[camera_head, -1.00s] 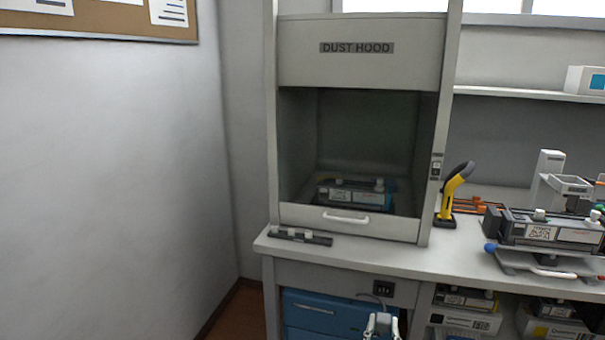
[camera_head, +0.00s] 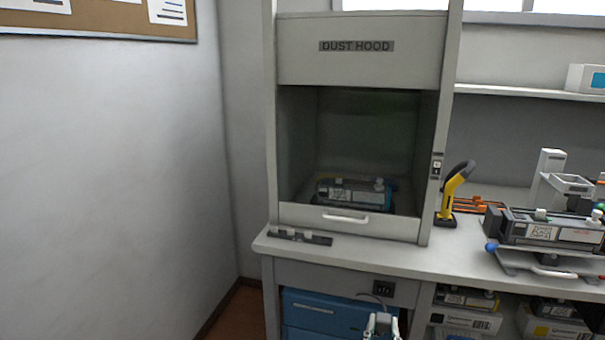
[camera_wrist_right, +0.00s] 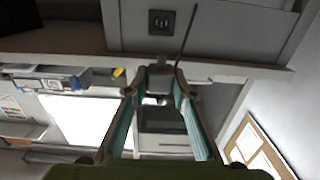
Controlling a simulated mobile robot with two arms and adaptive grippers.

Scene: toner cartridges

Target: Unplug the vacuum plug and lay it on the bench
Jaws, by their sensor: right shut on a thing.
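The vacuum plug (camera_wrist_right: 157,80) is a small grey block between the fingertips of my right gripper (camera_wrist_right: 158,88), which is shut on it. In the head view the right gripper (camera_head: 382,326) shows at the bottom edge with the plug (camera_head: 383,318) at its tips. A thin dark cord runs from the plug. The dark wall socket (camera_head: 383,288) is on the bench's front panel, and it also shows in the right wrist view (camera_wrist_right: 161,22). The plug is apart from the socket. The bench top (camera_head: 420,257) is above the gripper. My left gripper is out of view.
A dust hood (camera_head: 355,46) with a cartridge inside stands on the bench. A dark strip (camera_head: 300,236) lies at the bench's left front. A yellow and black scanner (camera_head: 452,190) and a cartridge on a stand (camera_head: 550,230) are at right. A blue unit (camera_head: 325,310) stands below.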

